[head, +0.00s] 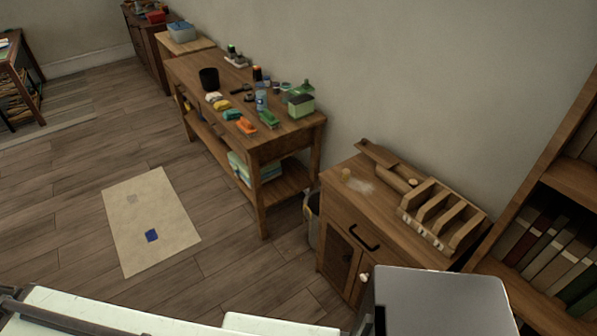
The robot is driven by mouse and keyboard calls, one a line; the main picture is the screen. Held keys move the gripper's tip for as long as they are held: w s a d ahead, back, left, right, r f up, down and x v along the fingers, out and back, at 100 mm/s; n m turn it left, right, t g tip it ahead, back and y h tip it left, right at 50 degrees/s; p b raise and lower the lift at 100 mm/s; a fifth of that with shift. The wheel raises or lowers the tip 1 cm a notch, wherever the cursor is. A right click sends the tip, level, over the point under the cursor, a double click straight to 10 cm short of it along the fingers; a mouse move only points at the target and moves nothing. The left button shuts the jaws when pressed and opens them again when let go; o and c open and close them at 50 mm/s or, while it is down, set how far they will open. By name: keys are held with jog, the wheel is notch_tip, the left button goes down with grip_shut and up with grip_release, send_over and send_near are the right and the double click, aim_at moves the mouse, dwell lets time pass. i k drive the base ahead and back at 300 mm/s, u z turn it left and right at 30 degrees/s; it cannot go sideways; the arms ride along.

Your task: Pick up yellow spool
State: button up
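No thing in the head view is clearly a yellow spool. A small yellow item (221,105) lies on the wooden workbench (290,134), in a row between a whitish item (213,97) and a teal one (233,114). It is too small to tell whether it is a spool. A tiny pale tan piece (346,173) sits on the wooden cabinet (345,200) at the right, and its kind is also unclear. My gripper is not in view; only pale and grey parts of my body show along the bottom edge.
The workbench also holds a black cup (209,78), a bottle (261,97), a green box (301,104) and an orange item (246,125). A slotted wooden rack (445,222) stands on the cabinet. A bookshelf (560,180) is at right. A beige mat (150,205) lies on open floor.

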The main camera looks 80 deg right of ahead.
aim_at(345, 178)
jog(key=z, duration=0.05)
jog(key=i, duration=2.15)
jog(key=z, duration=3.35)
jog(key=i, duration=1.5)
jog(key=u, duration=0.1)
